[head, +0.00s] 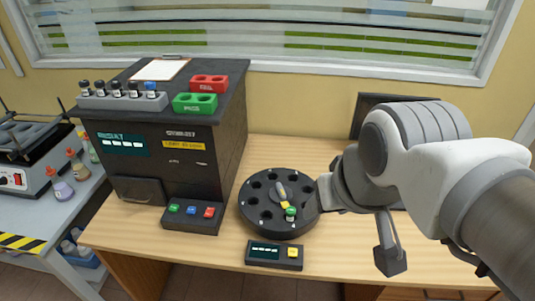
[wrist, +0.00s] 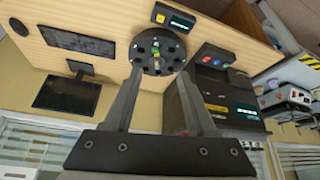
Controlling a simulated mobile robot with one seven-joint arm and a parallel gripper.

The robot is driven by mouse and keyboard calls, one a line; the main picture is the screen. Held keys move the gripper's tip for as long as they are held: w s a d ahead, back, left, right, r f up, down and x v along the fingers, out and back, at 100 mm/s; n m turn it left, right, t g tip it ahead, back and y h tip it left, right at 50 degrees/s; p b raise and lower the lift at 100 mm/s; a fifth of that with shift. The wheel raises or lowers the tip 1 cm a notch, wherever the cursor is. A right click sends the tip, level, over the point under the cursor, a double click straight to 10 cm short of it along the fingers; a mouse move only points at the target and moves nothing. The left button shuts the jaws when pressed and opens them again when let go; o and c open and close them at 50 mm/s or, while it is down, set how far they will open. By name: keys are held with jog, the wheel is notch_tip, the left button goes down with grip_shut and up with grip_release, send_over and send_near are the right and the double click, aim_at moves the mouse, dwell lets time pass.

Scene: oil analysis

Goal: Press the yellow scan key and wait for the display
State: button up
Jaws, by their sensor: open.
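The yellow scan key (head: 293,253) is on the right of a small dark console (head: 274,264) at the table's front edge. The console's display (head: 264,251) shows a short row of pale marks, too small to read. In the wrist view the key (wrist: 160,18) and display (wrist: 181,23) are at the top. My gripper (wrist: 160,72) is open and empty, its fingers apart. In the head view it is partly hidden at the right rim of the black carousel (head: 247,213), apart from the key. A green-capped vial (head: 290,214) sits in the carousel's front.
A dark analyser (head: 180,180) stands left, with green, blue and red buttons (head: 191,210) in front. A dark monitor stands behind my arm. Bare table lies right of the console.

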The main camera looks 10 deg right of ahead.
grip_shut()
dwell(1.5)
